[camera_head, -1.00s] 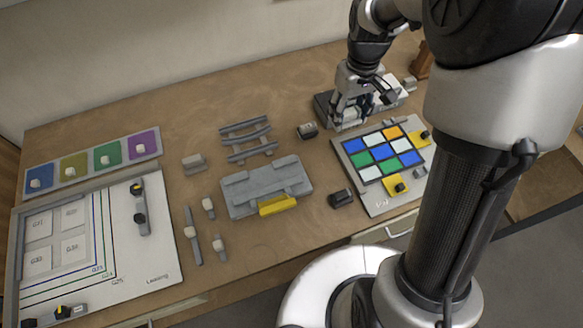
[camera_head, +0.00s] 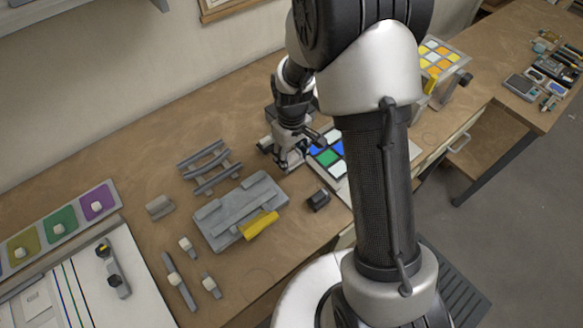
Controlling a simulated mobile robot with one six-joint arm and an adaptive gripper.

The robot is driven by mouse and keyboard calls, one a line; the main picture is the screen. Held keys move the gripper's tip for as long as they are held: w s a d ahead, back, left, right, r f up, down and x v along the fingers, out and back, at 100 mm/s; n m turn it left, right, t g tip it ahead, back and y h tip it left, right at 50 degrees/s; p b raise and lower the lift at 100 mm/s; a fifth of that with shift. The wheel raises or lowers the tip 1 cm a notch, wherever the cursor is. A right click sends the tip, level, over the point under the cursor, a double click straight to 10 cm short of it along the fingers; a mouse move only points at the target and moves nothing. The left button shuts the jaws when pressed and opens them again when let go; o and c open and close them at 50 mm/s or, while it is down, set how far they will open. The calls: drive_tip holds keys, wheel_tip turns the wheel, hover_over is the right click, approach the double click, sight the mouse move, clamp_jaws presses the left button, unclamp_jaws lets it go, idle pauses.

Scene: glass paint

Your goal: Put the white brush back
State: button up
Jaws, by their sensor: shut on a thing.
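My gripper (camera_head: 284,164) points down over the workbench, just left of the panel of coloured tiles (camera_head: 328,157). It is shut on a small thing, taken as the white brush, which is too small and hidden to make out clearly. The dark-and-pale holder behind the gripper is largely covered by my arm. My own arm also hides much of the tile panel's right side.
A grey tray with a yellow front (camera_head: 240,212) and a grey slatted rack (camera_head: 208,166) lie left of the gripper. A small black block (camera_head: 318,201) sits in front. Coloured squares with pale knobs (camera_head: 60,228) are far left. Bare wood lies behind the rack.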

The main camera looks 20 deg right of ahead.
sight(291, 166)
drive_tip(key=shift+f+b, duration=0.5)
drive_tip(key=shift+f, duration=1.95)
drive_tip(key=shift+f, duration=0.25)
drive_tip(key=o, duration=1)
drive_tip(key=shift+r, duration=0.1)
drive_tip(key=shift+o, duration=0.2)
drive_tip(key=shift+r, duration=0.1)
